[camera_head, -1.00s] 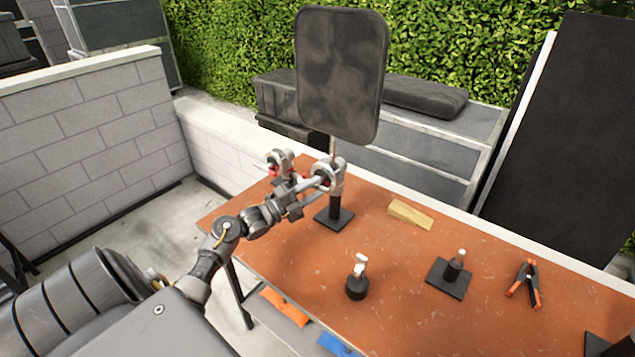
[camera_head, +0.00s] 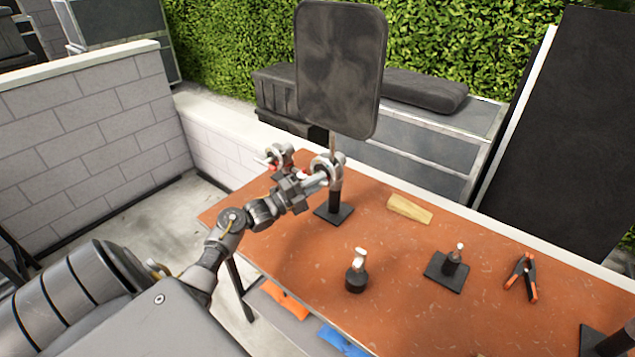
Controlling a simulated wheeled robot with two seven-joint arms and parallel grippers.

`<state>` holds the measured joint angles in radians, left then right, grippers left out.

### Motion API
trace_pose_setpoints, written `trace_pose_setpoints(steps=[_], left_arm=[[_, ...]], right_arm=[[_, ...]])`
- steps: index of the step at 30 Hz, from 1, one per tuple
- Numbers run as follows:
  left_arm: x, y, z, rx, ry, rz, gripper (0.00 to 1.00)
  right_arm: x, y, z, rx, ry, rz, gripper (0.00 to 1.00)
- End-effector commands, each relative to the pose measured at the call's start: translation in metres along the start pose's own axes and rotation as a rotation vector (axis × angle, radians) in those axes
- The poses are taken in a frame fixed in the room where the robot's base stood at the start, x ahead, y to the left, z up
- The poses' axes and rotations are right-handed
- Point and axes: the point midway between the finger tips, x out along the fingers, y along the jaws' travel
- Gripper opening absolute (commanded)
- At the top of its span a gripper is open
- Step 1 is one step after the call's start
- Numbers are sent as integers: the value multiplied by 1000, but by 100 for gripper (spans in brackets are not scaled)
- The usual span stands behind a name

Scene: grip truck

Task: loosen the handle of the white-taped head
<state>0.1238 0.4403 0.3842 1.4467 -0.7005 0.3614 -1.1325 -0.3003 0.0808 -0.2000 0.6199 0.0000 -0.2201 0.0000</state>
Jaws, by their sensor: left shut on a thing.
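A grip head (camera_head: 328,169) of grey metal sits on top of a black post with a square base (camera_head: 330,214) at the far left of the table. A thin rod rises from it to a large black flag (camera_head: 340,70). My left gripper (camera_head: 316,181) is at the left side of this head, shut on what looks like its handle. The handle is mostly hidden by the fingers. A second grip head (camera_head: 281,156) with red parts shows just behind my gripper. I cannot make out white tape on either head. My right gripper is out of view.
The orange-brown table (camera_head: 300,262) also holds a wooden wedge (camera_head: 409,209), a short black stand with a pale top (camera_head: 356,272), a square-based stand (camera_head: 449,268) and a spring clamp (camera_head: 521,278). A block wall (camera_head: 90,130) stands at the left.

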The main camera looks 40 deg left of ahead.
Motion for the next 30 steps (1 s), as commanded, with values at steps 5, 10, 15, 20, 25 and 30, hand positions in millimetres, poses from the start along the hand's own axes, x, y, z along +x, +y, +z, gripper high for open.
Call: trace_pose_setpoints(steps=[5, 10, 15, 20, 25, 30], left_arm=[[0, 0, 2, 0, -6, -1, 0], [-1, -1, 3, -15, -11, -8, 0], [-1, -1, 3, -27, -15, -14, 0], [-1, -2, 4, -46, -20, -23, 0], [-1, -2, 4, -93, -30, -45, 0], [0, -3, 4, -189, -51, -91, 0]], right_arm=[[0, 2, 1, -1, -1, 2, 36], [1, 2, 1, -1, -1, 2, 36], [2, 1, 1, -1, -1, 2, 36], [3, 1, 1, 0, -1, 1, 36], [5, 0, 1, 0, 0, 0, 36], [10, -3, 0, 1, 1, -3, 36]])
